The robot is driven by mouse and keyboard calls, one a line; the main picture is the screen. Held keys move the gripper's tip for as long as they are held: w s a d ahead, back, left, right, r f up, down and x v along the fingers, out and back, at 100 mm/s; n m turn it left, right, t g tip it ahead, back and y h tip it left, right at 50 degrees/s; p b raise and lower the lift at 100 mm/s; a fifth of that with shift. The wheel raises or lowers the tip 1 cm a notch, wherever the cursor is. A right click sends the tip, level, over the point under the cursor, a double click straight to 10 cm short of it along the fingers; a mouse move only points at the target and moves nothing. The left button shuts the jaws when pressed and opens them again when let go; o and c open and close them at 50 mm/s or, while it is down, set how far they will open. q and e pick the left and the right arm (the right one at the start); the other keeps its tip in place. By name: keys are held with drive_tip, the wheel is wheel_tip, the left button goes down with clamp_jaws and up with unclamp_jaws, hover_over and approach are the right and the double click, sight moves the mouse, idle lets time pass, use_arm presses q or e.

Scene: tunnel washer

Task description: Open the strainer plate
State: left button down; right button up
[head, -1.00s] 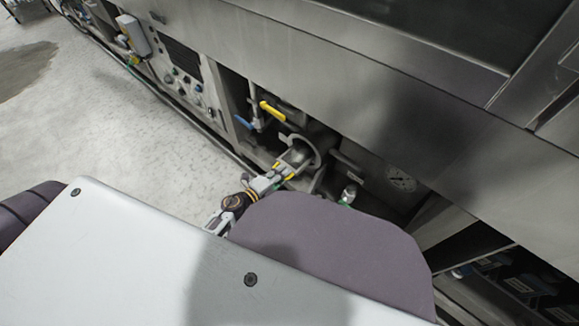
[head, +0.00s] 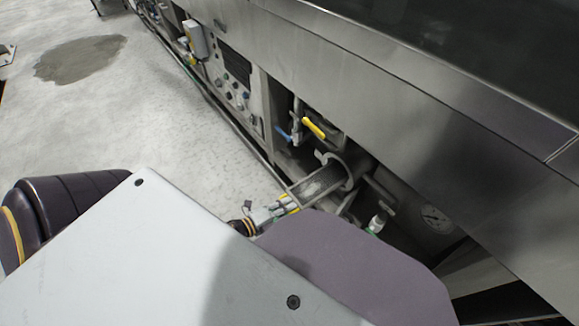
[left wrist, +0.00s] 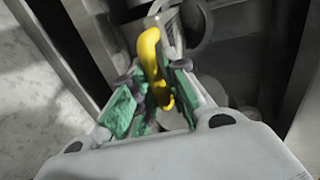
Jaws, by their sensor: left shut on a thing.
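The strainer plate (head: 322,184) is a grey, trough-like piece that sticks out of a round collar (head: 352,168) low on the machine's side in the head view. My left gripper (head: 288,205) is at its outer end, shut on a yellow handle. In the left wrist view, the curved yellow handle (left wrist: 151,58) stands between the green-padded fingers of my left gripper (left wrist: 155,92). The purple and white parts of my own body hide some of the arm in the head view.
A yellow valve lever (head: 314,128) and a blue lever (head: 284,135) sit above and left of the collar. The pale floor (head: 140,140) at the left is clear.

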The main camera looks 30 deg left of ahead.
use_arm(q)
drive_tip(key=shift+s+d+f, duration=0.25)
drive_tip(key=shift+s+f, duration=0.05)
drive_tip(key=shift+f, duration=0.1)
drive_tip(key=c, duration=1.5)
unclamp_jaws()
drive_tip(key=shift+c, duration=0.2)
drive_tip(key=shift+o, duration=0.3)
drive_tip(key=shift+w+r, duration=0.1)
drive_tip(key=shift+w+r, duration=0.1)
drive_tip(key=shift+r, duration=0.05)
drive_tip(key=v, duration=1.2)
